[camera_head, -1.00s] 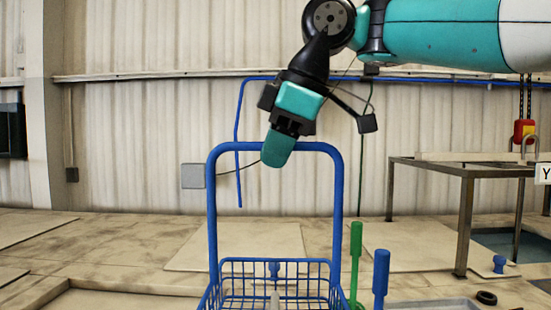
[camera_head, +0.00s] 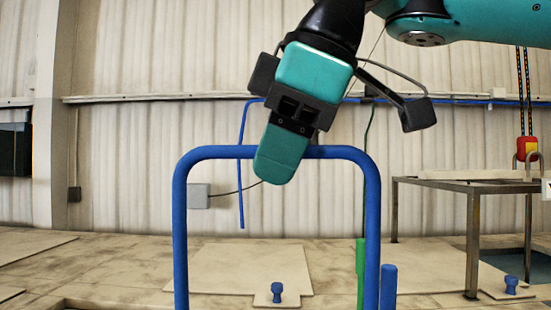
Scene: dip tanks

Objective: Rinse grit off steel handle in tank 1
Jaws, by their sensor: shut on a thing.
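My gripper (camera_head: 283,152) reaches down from the top of the view and is shut on the top bar of a blue hoop (camera_head: 180,230), the tall carrying hoop of a wire basket. The hoop stands upright and its legs run out of the bottom of the picture. The basket body is below the view, so its contents are hidden. No steel handle can be seen.
Pale covers with blue knobs (camera_head: 277,291) (camera_head: 511,284) lie on the floor behind. A green post (camera_head: 361,265) and a blue post (camera_head: 388,286) stand by the hoop's right leg. A metal frame (camera_head: 473,245) stands at right. A red and yellow hoist control (camera_head: 527,149) hangs there.

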